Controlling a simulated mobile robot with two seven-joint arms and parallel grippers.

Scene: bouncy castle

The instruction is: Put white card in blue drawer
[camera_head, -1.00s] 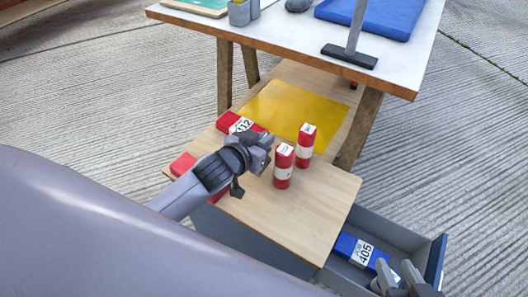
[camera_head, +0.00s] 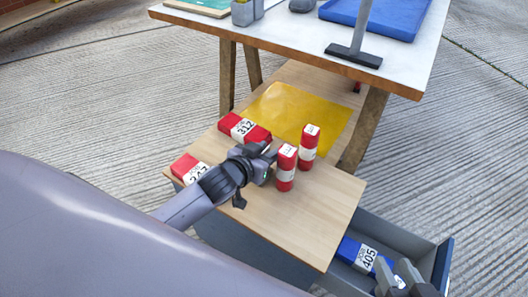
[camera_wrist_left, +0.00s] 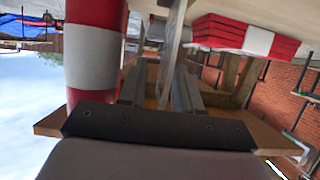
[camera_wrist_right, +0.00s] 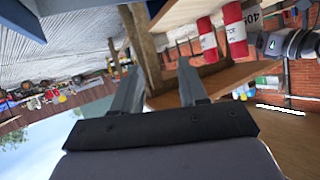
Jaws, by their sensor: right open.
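I cannot make out a separate white card in any view. The drawer (camera_head: 437,262), grey with a blue front edge, is pulled out at lower right in the head view. A blue block (camera_head: 347,246) with a white label reading 405 lies in it. My right gripper (camera_head: 398,274) is open, at the drawer's near side beside that block; its spread fingers show in the right wrist view (camera_wrist_right: 160,88). My left gripper (camera_head: 267,160) is over the wooden board, close to a standing red block (camera_head: 286,168). In the left wrist view its fingers (camera_wrist_left: 158,88) are apart, with a pale strip behind them.
The wooden board (camera_head: 310,215) also carries another standing red block (camera_head: 308,142), lying red blocks labelled 312 (camera_head: 232,121) and 243 (camera_head: 184,166), and a yellow sheet (camera_head: 300,110). A white-topped table (camera_head: 290,35) with wooden legs stands above and behind.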

